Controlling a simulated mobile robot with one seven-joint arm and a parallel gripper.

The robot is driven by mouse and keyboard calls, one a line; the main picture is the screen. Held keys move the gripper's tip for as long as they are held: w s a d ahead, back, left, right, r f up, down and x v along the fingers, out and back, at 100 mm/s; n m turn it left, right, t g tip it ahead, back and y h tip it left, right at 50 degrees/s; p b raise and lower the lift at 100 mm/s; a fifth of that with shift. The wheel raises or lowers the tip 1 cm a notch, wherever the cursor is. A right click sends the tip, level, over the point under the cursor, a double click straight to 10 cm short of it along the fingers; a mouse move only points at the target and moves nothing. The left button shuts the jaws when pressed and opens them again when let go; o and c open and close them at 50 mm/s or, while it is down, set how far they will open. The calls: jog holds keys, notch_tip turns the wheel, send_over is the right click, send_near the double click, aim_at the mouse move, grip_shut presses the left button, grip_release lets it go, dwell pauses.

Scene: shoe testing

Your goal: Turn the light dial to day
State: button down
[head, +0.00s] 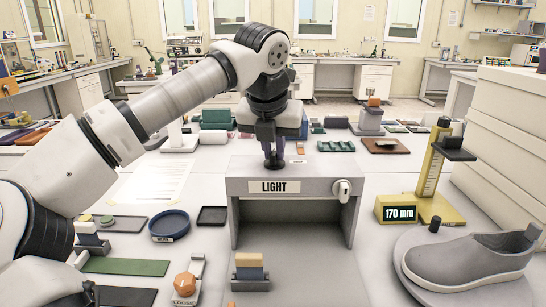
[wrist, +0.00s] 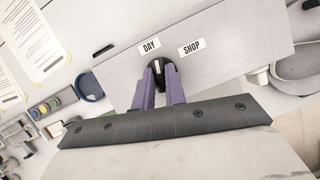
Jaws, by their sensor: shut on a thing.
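The grey light box (head: 240,190) stands mid-table, with a "LIGHT" label on its front. In the wrist view its top panel (wrist: 225,65) carries a "DAY" label (wrist: 150,46) at left and a "SHOP" label (wrist: 191,47) at right. The dark dial (wrist: 157,66) sits just below these labels, nearer to "DAY". My gripper (wrist: 160,76) is shut on the dial, with one purple finger on each side.
A white knob (head: 342,190) is on the box's front right. A yellow height gauge (head: 432,170) and a grey shoe (head: 470,258) stand at right. A blue dish (head: 169,225) lies at left. A small block stand (head: 250,272) is in front of the box.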

jog(key=shift+d+n+y+b, duration=0.1)
jog(key=shift+n+y+b, duration=0.4)
jog(key=shift+n, duration=0.7)
jog(key=c, duration=1.4)
grip_release()
jog(key=shift+c, duration=0.2)
jog(key=p+v, duration=0.1)
jog(key=v, duration=1.2)
jog(key=shift+s+r, duration=0.3)
jog(key=shift+r, duration=0.05)
